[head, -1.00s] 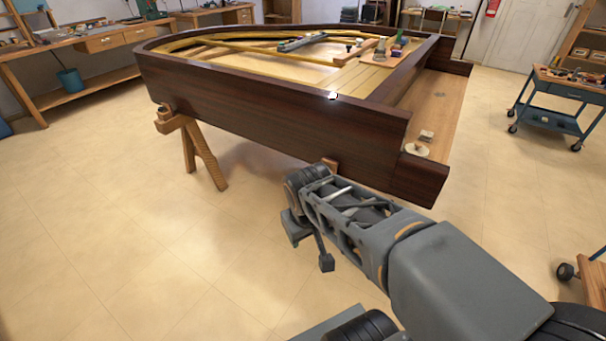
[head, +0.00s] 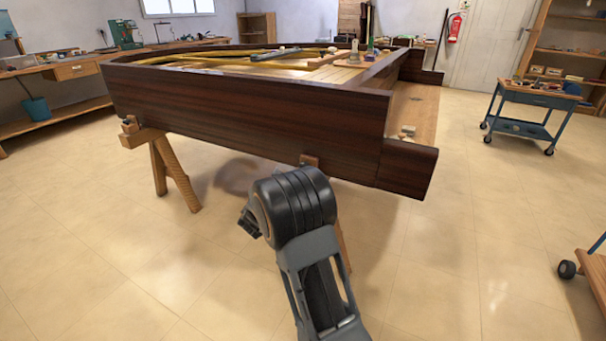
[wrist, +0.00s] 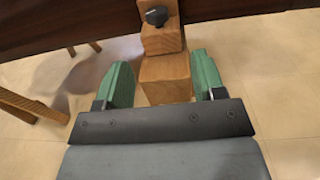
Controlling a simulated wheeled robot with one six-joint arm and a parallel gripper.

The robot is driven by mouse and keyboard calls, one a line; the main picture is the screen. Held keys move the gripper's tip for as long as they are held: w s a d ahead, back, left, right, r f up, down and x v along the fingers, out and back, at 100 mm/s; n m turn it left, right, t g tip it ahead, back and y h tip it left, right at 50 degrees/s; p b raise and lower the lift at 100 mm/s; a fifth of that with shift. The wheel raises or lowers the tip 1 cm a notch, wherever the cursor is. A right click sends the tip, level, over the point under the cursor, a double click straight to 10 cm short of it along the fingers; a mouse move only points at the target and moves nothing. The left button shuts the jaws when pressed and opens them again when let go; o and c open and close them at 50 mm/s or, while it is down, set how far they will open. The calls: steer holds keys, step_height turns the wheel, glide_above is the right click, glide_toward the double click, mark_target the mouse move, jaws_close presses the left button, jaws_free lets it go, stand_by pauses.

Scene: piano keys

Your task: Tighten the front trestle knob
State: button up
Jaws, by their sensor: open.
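My gripper (wrist: 163,72) is open, with a green pad on each side of the trestle wood in the picture and nothing held. The knob lies beyond the fingertips, near the top of the view. I cannot tell how far it is from the pads.
Another trestle (head: 165,165) stands at the left. A blue cart (head: 530,108) is at the right. The floor (head: 90,265) at left front is clear.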

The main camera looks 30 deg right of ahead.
mark_target(301, 166)
steer(key=b+x, duration=0.3)
steer(key=x, duration=1)
steer(key=shift+w+d, duration=0.2)
steer(key=shift+w, duration=0.2)
steer(key=shift+c, duration=0.2)
steer(key=c, duration=0.8)
steer(key=shift+w+a+r+m+g+h+p, duration=0.15)
steer(key=shift+r+m+g+h+p, duration=0.25)
steer(key=shift+p, duration=0.65)
steer(key=shift+c, duration=0.2)
steer(key=shift+m+g+h+p, duration=0.3)
steer(key=shift+m+g+p, duration=0.1)
steer(key=shift+g+p, duration=0.4)
steer(key=shift+f+m+g+h+p, duration=0.15)
steer(key=shift+m+g+h+p, duration=0.25)
steer(key=shift+m+g, duration=0.5)
steer(key=shift+f+m+g+h+p, duration=0.2)
steer(key=shift+m+g+p, duration=0.3)
steer(key=shift+g, duration=0.7)
steer(key=o, duration=0.9)
